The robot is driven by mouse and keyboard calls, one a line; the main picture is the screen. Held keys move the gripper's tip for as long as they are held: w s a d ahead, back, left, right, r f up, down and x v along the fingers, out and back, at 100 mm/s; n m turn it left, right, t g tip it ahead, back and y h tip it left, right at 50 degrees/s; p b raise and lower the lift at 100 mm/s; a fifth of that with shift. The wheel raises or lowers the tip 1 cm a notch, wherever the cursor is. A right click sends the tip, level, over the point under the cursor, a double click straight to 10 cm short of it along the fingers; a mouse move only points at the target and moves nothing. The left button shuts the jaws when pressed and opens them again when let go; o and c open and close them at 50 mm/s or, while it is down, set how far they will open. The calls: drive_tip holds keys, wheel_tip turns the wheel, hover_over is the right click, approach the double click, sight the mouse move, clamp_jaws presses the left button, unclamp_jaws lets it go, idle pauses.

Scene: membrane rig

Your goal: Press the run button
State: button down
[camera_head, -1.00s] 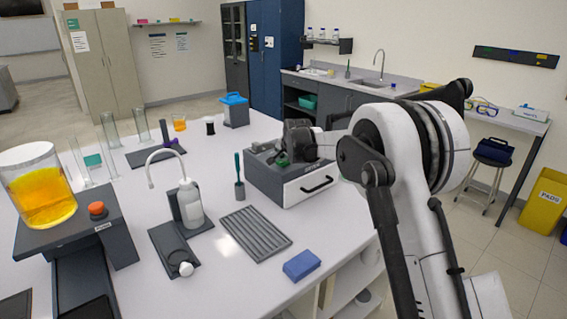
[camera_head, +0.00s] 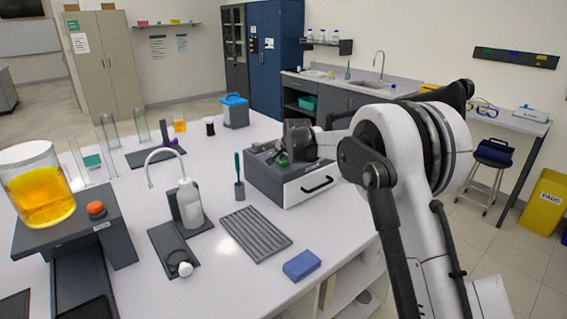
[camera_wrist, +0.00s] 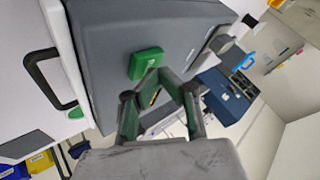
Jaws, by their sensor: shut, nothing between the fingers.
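The run button appears to be the green rectangular button (camera_wrist: 146,63) on the top of a grey box unit (camera_wrist: 105,60) with a white drawer front. In the head view a bit of green (camera_head: 283,161) shows on top of the same unit (camera_head: 262,183), partly hidden by my gripper. My gripper (camera_wrist: 162,76) is shut and empty. Its fingertips are close beside the green button in the wrist view; I cannot tell whether they touch it. In the head view my gripper (camera_head: 284,156) is low over the unit's top.
A green pen in a small holder (camera_head: 239,190) stands just left of the unit. A ribbed grey tray (camera_head: 255,233), a wash bottle (camera_head: 190,205) and a blue block (camera_head: 301,265) are on the white bench. An orange knob (camera_head: 96,209) is on a stand at left.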

drive_tip(key=shift+r, duration=0.1)
drive_tip(key=shift+r+p, duration=1)
drive_tip(key=shift+r, duration=1.95)
